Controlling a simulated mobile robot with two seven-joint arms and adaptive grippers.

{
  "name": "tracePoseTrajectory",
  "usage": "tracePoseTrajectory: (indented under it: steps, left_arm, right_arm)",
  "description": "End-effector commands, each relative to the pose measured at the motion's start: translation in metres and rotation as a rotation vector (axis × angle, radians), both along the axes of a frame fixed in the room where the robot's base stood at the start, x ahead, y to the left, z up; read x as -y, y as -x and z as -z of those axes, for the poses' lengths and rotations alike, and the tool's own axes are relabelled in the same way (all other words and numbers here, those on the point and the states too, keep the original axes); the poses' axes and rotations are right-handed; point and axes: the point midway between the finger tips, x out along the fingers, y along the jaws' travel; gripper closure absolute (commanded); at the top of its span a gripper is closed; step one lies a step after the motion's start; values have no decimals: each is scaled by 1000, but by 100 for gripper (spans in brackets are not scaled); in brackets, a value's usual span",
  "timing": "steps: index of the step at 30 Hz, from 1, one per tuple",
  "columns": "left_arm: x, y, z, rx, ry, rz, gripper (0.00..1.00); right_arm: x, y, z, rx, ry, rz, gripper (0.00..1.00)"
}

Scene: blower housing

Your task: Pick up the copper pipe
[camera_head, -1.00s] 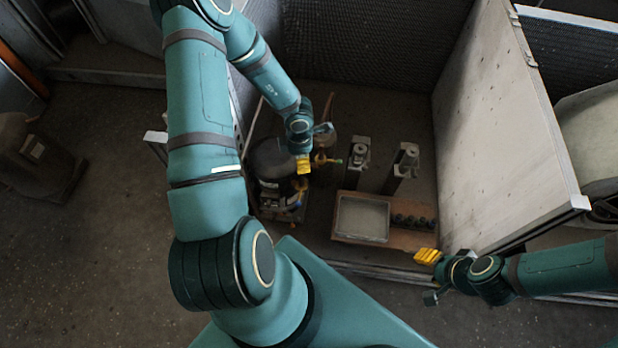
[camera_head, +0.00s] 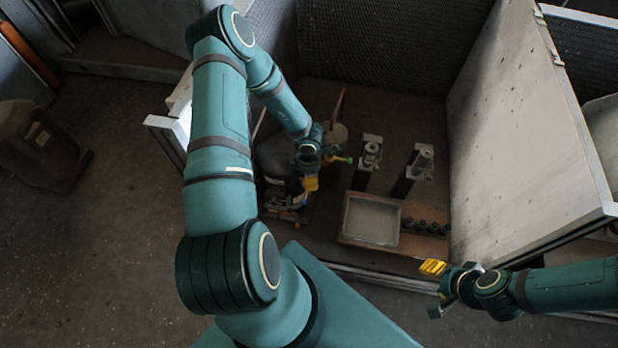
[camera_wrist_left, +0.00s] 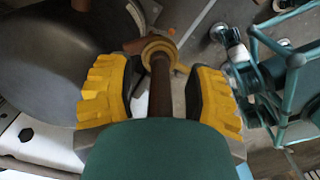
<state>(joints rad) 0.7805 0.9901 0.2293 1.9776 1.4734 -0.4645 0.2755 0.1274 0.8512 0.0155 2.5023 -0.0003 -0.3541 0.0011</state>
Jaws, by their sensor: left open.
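A copper-brown pipe (camera_wrist_left: 160,90) runs between the yellow-padded fingers of my left gripper (camera_wrist_left: 160,95) in the left wrist view. A yellow ring fitting (camera_wrist_left: 158,46) is around its far end. The fingers are open, with a gap on each side of the pipe. In the head view my left gripper (camera_head: 311,184) is over the dark rounded machine (camera_head: 275,155), and my arm hides the pipe between its fingers. A reddish-brown pipe (camera_head: 338,105) stands behind the gripper. My right gripper (camera_head: 433,268) is at the lower right, away from the pipe; its opening is unclear.
Two upright metal fixtures (camera_head: 370,155) (camera_head: 420,165) stand right of the machine. A shallow grey tray (camera_head: 371,220) lies in front, beside several dark round holders (camera_head: 425,227). A tall pale panel (camera_head: 520,130) bounds the right side. Open floor (camera_head: 100,250) lies at left.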

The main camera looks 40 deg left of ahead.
Motion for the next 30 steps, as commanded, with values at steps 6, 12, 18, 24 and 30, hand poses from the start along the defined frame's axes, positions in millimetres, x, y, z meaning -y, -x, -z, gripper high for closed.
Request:
tracePoseTrajectory:
  steps: [6,12,18,24,30]
  left_arm:
    - [0,0,1,1,-1,-1,47]
    - [0,0,1,1,-1,-1,100]
    - [0,0,1,1,-1,-1,100]
    - [0,0,-1,1,-1,0,100]
    - [-1,-1,-26,3,-2,-1,100]
  right_arm:
    - [0,0,0,1,0,0,53]
    - [0,0,0,1,0,0,53]
    - [0,0,0,1,0,0,53]
    - [0,0,-1,1,0,0,53]
    - [0,2,-12,-3,0,0,53]
